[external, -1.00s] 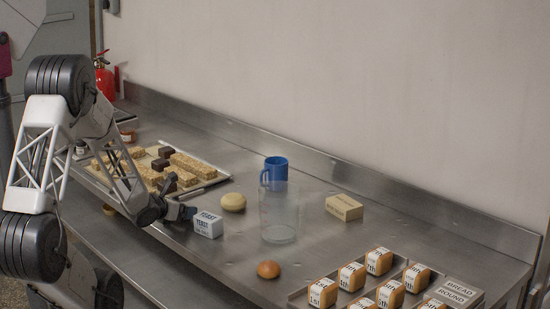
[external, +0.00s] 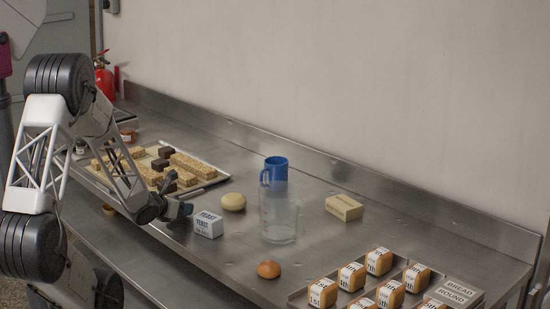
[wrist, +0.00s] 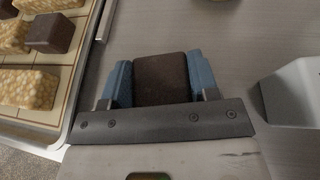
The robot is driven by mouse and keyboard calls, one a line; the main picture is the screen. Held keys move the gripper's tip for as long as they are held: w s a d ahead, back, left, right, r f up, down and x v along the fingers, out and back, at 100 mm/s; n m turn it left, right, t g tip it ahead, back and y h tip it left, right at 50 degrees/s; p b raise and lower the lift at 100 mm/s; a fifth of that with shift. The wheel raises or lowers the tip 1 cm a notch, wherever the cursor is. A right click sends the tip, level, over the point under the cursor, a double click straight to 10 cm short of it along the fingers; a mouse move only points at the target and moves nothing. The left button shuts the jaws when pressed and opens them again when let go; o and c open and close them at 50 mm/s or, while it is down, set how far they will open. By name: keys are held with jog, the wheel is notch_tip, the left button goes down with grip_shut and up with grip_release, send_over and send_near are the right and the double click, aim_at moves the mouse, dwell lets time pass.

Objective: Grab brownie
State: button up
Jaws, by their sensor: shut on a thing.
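My gripper (wrist: 161,82) is shut on a dark brown brownie (wrist: 162,76), which sits between its two blue fingers in the wrist view. In the external view my gripper (external: 180,211) is just off the front right edge of the tray, beside the white yeast block; the held brownie is hard to make out there. Other brownies lie on the tray among pale oat bars; one brownie (external: 165,152) is toward the back, and one shows at upper left in the wrist view (wrist: 50,32).
The metal tray (external: 222,180) is left of the gripper. The white yeast block (external: 208,225) is close on its right. A cream round bun (external: 232,202), a blue mug (external: 275,170), a clear beaker (external: 279,222) and a brown roll (external: 269,269) stand farther right. Bare counter lies between them.

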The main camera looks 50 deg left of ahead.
jog(key=shift+r, duration=0.4)
notch_tip(320, 180, up, 2)
jog(key=shift+r, duration=0.15)
jog(key=s+d+r, duration=0.1)
jog(key=s+d, duration=0.7)
jog(key=s, duration=0.6)
